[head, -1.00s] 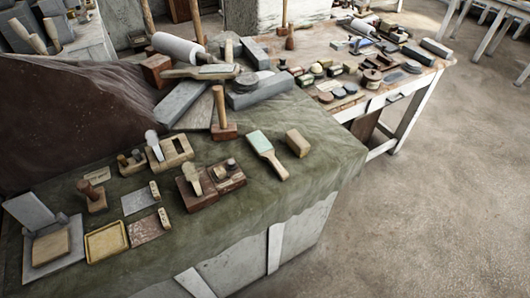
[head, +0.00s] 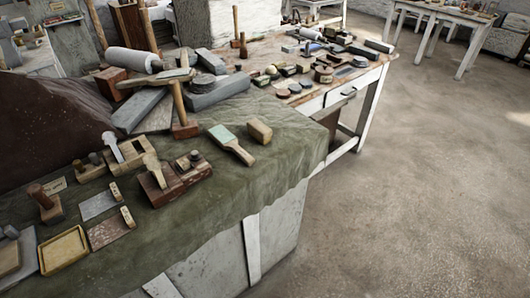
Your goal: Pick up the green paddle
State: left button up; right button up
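The green paddle (head: 231,144) lies flat on the green cloth of the near table (head: 215,212). It has a pale green face and a wooden handle that points toward the lower right. A wooden block (head: 259,131) lies just to its right, and a wooden mallet (head: 181,112) stands to its left. Neither of my grippers shows in the head view.
Wooden tools and small blocks crowd the cloth left of the paddle, with a yellow tray (head: 64,249) at the lower left. A second table (head: 342,90) with many small items stands behind. Open floor (head: 420,190) lies to the right.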

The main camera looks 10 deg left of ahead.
aim_at(224, 138)
jog(key=z, duration=3.2)
jog(key=i, duration=0.1)
jog(key=u, duration=2.6)
jog(key=i, duration=0.65)
jog(key=u, duration=0.45)
